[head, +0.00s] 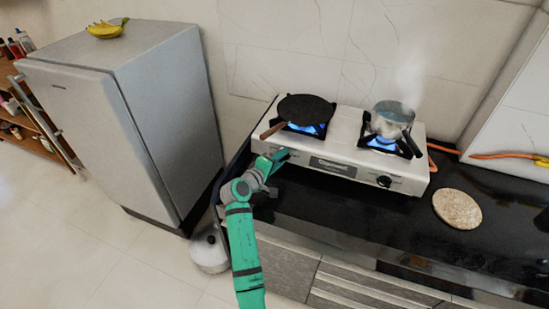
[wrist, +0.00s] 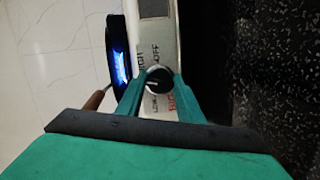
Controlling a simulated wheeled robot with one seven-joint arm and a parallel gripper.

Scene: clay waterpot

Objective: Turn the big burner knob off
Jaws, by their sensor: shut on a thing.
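A white two-burner gas stove (head: 345,152) stands on the black counter. In the wrist view, the left burner's dark round knob (wrist: 158,76) sits between the two green fingers of my gripper (wrist: 157,88), which is shut on it. OFF is printed near the knob, and red lettering is partly hidden by a finger. In the head view my gripper (head: 274,157) is at the stove's front left and hides this knob. The blue flame (head: 309,129) under the left pan is lit. The right knob (head: 384,181) is clear of my gripper.
A dark pan (head: 306,109) with a wooden handle sits on the left burner. A steaming pot (head: 392,119) is over the lit right burner. A round board (head: 457,208) lies on the counter at right. A grey fridge (head: 130,105) stands at left, and a pale pot (head: 209,250) is on the floor.

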